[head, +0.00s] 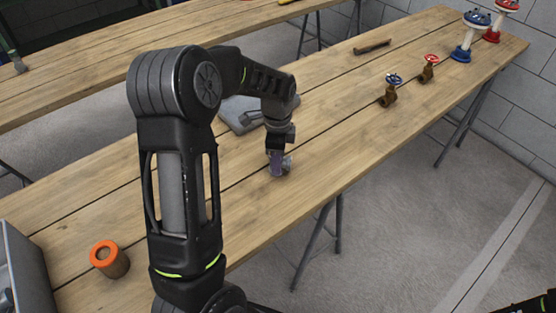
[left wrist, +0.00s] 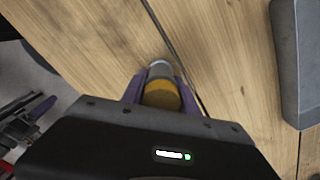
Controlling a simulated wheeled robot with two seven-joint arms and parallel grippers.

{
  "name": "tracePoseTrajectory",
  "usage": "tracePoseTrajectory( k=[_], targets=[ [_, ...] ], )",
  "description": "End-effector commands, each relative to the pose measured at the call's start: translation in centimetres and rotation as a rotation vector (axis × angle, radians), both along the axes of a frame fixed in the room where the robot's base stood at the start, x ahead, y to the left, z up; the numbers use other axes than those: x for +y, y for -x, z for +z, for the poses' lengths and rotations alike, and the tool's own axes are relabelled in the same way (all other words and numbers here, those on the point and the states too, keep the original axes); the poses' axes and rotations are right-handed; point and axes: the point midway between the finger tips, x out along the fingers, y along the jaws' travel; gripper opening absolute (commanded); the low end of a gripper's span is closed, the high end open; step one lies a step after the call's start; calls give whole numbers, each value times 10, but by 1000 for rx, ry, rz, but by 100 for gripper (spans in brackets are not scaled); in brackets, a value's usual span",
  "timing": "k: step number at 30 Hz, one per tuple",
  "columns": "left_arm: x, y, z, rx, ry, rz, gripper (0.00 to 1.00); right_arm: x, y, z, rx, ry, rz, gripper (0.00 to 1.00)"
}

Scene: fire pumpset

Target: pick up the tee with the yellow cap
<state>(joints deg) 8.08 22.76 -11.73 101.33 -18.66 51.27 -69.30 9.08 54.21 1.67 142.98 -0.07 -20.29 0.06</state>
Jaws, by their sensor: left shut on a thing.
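The tee with the yellow cap is in my left gripper (head: 277,165). In the left wrist view, its yellow cap (left wrist: 162,95) sits between the two purple fingers, and a grey metal end (left wrist: 160,69) shows beyond it. In the head view only a grey part of the tee (head: 287,162) shows beside the fingers, and the cap is hidden. The left gripper is shut on the tee over the wooden table; I cannot tell whether the tee touches the wood. My right gripper (left wrist: 36,108) shows at the lower left of the left wrist view, its purple fingers apart and empty.
A grey flat object (head: 240,114) lies behind the gripper. Two brass valves (head: 389,97) (head: 428,69) stand to the right, with blue and red hydrant-like pieces (head: 465,45) (head: 497,25) beyond. An orange-topped cylinder (head: 108,262) and a grey bin (head: 27,265) are at the left.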

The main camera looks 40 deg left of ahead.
Motion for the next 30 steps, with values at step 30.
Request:
tracePoseTrajectory(
  k=[30],
  targets=[
    [0, 0, 101, -1, 0, 0, 0, 0, 0, -9, -1, 0, 0, 58]
  ],
)
